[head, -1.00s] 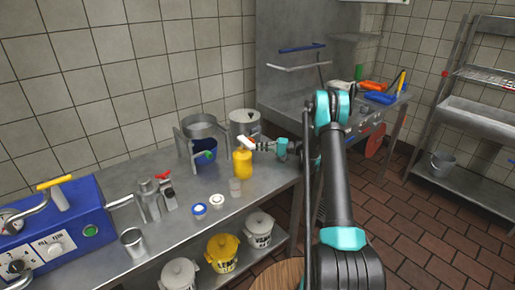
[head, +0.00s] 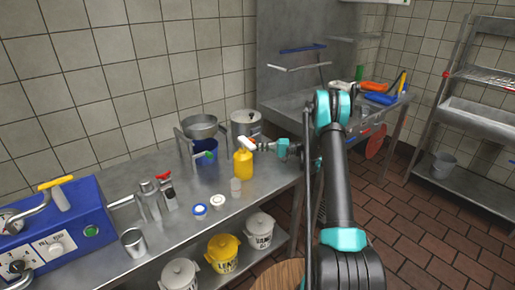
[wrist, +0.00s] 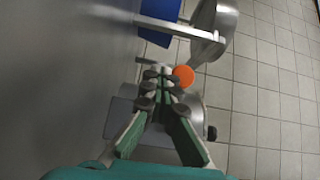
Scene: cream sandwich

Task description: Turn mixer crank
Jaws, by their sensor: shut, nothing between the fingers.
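A blue machine (head: 62,220) stands at the left end of the steel table, with a yellow-handled crank (head: 55,183) on top. A metal bowl (head: 200,128) sits in a stand over a blue bucket (head: 204,153); I cannot tell which one the task calls the mixer. My gripper (head: 262,146) is to the right of the bowl, close to a white and red top above the yellow bottle (head: 243,165). In the wrist view its fingers (wrist: 160,80) are together with nothing held. An orange round end (wrist: 183,76) shows just beside the fingertips; contact is unclear.
A lidded steel pot (head: 245,124) stands behind the gripper, near the wall. A small cup (head: 235,187), shakers (head: 150,200) and a metal cup (head: 134,242) stand on the table. Labelled pots (head: 223,253) sit on the lower shelf.

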